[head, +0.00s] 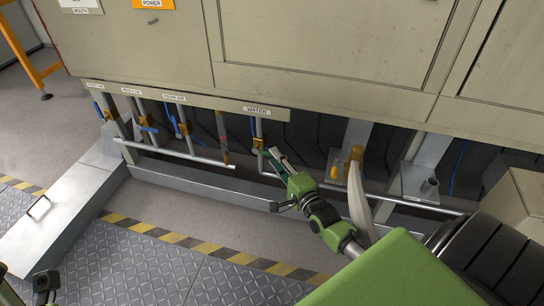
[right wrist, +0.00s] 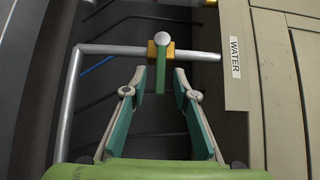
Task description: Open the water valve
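The water valve has a yellow-orange body (head: 258,143) on a grey pipe under the WATER label (head: 257,110). In the right wrist view the valve body (right wrist: 152,50) has a round grey knob and a green lever (right wrist: 160,78) pointing toward me. My right gripper (head: 271,155) is just below and right of the valve in the head view. In the wrist view its teal-padded fingers (right wrist: 159,78) are spread, one on each side of the lever's end, with gaps on both sides. Dark parts of my left gripper (head: 45,284) show at the lower left; its fingers are unclear.
The cabinet's lower edge (head: 330,115) overhangs the valves. A metal step (head: 60,215) with a handle and striped floor edging (head: 215,252) lie in front.

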